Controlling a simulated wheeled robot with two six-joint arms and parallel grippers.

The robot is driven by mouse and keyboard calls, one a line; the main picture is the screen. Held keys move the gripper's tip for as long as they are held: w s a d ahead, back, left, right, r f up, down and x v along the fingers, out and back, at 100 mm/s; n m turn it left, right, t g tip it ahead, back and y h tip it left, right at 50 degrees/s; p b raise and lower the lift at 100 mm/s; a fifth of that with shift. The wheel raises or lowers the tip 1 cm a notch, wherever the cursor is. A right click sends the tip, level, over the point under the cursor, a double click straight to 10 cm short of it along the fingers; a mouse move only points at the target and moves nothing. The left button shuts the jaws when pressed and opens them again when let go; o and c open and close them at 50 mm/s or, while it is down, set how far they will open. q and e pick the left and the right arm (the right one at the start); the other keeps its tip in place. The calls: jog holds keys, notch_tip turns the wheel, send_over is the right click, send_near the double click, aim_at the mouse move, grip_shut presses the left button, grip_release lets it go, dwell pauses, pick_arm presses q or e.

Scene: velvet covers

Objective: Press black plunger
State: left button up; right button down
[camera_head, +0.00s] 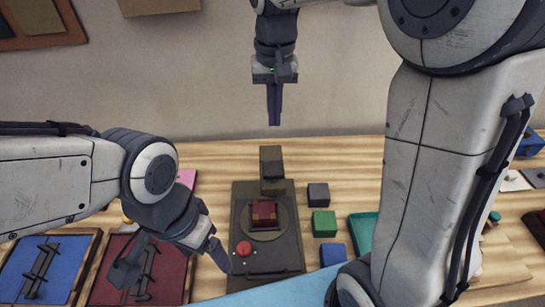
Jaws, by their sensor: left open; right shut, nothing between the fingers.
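A dark olive device base (240,206) lies on the wooden table, with a round plate (285,222) on it. A dark red velvet-covered box with a yellowish strip (264,213) sits on the plate. A dark upright block (271,160) stands at the far end of the base; I cannot tell for sure whether it is the plunger. A red button (243,248) is near the front left. My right gripper (274,122) is shut and empty, pointing down above and behind the dark block, apart from it. My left gripper (174,270) is open and empty, left of the base.
Black, green and blue cubes (318,194) (325,223) (332,253) stand right of the base. A blue tray (35,268) and a dark red tray (115,289) with black handles lie at left. A teal tray (362,229) is partly behind my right arm.

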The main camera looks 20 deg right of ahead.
aim_at(274, 169)
jog(key=shift+f, duration=0.1)
notch_tip(274, 169, down, 14)
jog(key=shift+r+p, duration=0.1)
jog(key=shift+p, duration=0.9)
notch_tip(274, 169, down, 4)
jog(key=shift+r+b, duration=0.1)
jog(key=shift+b, duration=1.15)
jog(key=shift+s, duration=0.2)
